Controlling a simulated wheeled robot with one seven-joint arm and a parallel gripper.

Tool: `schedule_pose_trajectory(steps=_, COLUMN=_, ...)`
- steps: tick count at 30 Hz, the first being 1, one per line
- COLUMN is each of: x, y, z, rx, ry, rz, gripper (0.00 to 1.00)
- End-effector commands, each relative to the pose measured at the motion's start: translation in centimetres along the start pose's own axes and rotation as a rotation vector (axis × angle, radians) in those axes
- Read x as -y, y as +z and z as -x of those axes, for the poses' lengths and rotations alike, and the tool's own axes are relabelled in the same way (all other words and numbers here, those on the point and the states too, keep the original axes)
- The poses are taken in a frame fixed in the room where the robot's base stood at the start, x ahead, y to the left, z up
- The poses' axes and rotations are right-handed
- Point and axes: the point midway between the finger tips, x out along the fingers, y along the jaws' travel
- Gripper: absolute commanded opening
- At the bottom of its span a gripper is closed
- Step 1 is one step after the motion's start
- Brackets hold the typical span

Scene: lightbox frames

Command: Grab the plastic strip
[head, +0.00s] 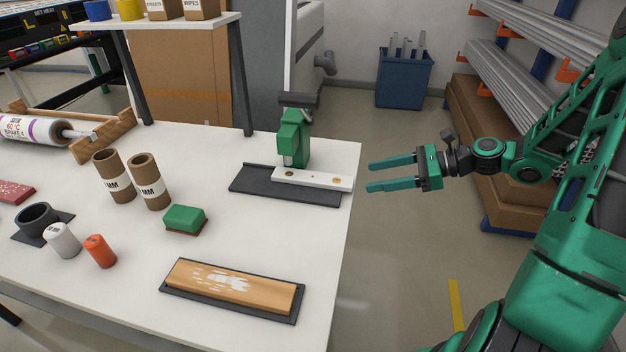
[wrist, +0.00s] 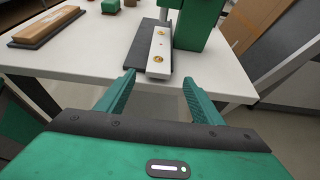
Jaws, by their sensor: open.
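The plastic strip (head: 312,180) is a white bar with a few round brassy spots. It lies on the black base of a green press (head: 292,138) near the right edge of the white table. In the wrist view the strip (wrist: 160,52) points towards me, its near end just beyond and between my fingertips. My gripper (head: 368,175) is open and empty, just off the table's right edge, its fingers pointing left at the strip's end. The fingers also show in the wrist view (wrist: 160,80), apart from the strip.
A wooden block on a black tray (head: 232,315) lies at the table's front. A green block (head: 185,219), two cardboard tubes (head: 130,180) and small rolls stand further left. The press rises behind the strip. A blue bin (head: 404,78) stands on the floor behind.

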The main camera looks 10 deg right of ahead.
Motion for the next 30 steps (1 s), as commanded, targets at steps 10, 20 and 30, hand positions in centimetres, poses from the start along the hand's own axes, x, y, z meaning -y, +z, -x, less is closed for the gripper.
schedule_pose_trajectory(steps=10, x=-0.3, y=-0.2, z=-3.1, rx=0.000, ry=0.003, rz=0.000, gripper=0.61)
schedule_pose_trajectory(steps=20, x=-0.3, y=-0.3, z=-6.1, rx=-0.001, ry=0.000, rz=0.001, gripper=0.61)
schedule_pose_trajectory(steps=30, x=-0.3, y=-0.3, z=-6.1, rx=-0.002, ry=0.000, rz=0.002, gripper=0.25)
